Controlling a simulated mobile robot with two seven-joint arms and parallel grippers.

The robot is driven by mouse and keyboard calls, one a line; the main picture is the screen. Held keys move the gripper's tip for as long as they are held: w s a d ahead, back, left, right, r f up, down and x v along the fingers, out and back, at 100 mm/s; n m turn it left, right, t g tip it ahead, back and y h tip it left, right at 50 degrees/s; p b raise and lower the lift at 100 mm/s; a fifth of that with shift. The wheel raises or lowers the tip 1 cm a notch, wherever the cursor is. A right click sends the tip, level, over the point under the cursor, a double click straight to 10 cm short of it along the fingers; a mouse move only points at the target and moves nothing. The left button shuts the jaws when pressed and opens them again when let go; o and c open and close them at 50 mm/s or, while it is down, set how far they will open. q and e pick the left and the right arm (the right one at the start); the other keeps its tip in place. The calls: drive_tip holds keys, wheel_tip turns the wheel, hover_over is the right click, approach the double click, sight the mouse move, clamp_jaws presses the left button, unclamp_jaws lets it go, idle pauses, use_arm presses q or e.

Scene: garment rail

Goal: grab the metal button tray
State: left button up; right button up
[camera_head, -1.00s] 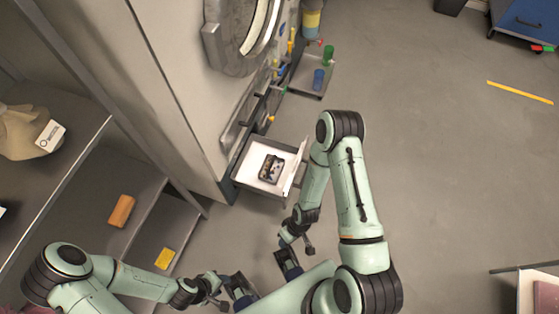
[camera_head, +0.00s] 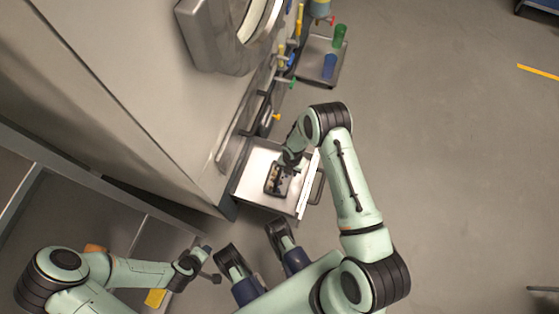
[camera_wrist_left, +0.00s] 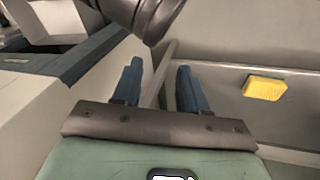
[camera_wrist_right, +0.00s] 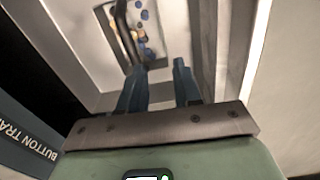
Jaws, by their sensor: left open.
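The metal button tray (camera_head: 276,184) is a small dark-rimmed tray with small buttons in it, lying in an open white drawer (camera_head: 254,186). In the right wrist view the tray (camera_wrist_right: 122,24) is ahead of the fingers, partly cut off by the top edge, with blue and tan buttons showing. My right gripper (camera_wrist_right: 160,70) is open and empty, reaching into the drawer from above; in the head view it covers part of the tray's far side. Contact with the tray cannot be told. My left gripper (camera_wrist_left: 159,68) is open and empty, away from the drawer at the lower left.
The drawer's front with its handle (camera_head: 317,187) faces right. A label (camera_wrist_right: 25,140) reading "BUTTON TRA" shows on the drawer unit. A yellow block (camera_wrist_left: 265,88) lies on a shelf near my left gripper. A side tray (camera_head: 312,72) holds green and blue cups. The floor at right is clear.

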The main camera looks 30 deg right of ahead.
sight(279, 178)
drive_tip(key=shift+s+d+f+b, duration=0.15)
drive_tip(key=shift+f+b, duration=1)
drive_tip(key=shift+f, duration=2.25)
drive_tip(key=shift+w+d+f+b, duration=0.1)
drive_tip(key=shift+f+b, duration=1)
drive_tip(key=shift+f, duration=2.3)
use_arm(q)
drive_tip(key=s+a+f+g, duration=0.1)
drive_tip(key=s+f+g, duration=0.1)
drive_tip(key=s+f, duration=0.3)
wheel_tip(279, 178, down, 2)
drive_tip(key=shift+s+a+f+n, duration=0.1)
drive_tip(key=shift+s+a+n, duration=0.05)
drive_tip(key=shift+a+n, duration=0.15)
use_arm(e)
drive_tip(key=shift+r, duration=0.1)
clamp_jaws()
